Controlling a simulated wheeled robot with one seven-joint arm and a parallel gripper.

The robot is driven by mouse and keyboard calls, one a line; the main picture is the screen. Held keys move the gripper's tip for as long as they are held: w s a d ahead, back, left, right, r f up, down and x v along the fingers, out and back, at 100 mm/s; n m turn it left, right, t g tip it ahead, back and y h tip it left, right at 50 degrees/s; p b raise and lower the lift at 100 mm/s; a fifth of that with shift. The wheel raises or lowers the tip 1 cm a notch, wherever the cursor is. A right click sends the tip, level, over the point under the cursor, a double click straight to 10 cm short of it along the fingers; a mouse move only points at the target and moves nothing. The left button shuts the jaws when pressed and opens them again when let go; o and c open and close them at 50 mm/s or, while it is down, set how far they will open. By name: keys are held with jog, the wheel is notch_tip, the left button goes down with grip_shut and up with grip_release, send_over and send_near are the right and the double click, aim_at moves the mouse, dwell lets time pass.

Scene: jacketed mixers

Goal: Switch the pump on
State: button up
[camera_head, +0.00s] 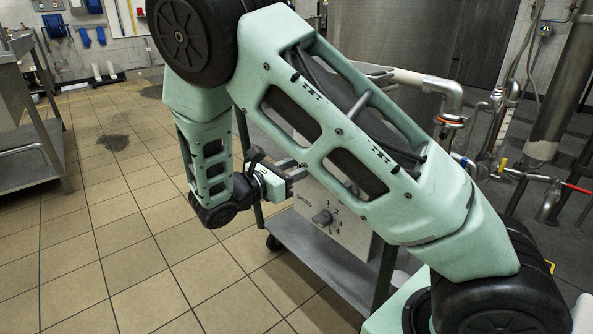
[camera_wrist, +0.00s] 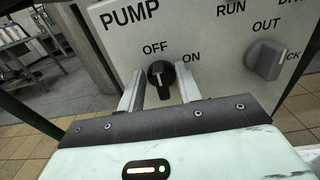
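In the wrist view, a grey panel (camera_wrist: 120,50) is marked PUMP, with OFF and ON above a black rotary knob (camera_wrist: 161,80). The knob's white mark points up, nearer OFF than ON. My gripper (camera_wrist: 160,86) is open, one finger to the left of the knob and one to the right, with gaps on both sides. I cannot tell whether the fingertips reach past the knob's face. In the head view, my gripper (camera_head: 296,171) is at the panel's upper left; the pump knob is hidden there.
A grey knob (camera_wrist: 267,60) marked RUN and OUT is to the right on the panel. In the head view, a SPEED dial (camera_head: 322,217) is below my arm, above a cart shelf (camera_head: 335,265). Pipes (camera_head: 440,88) are at right. Tiled floor (camera_head: 110,230) at left is clear.

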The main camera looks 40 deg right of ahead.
grip_shut()
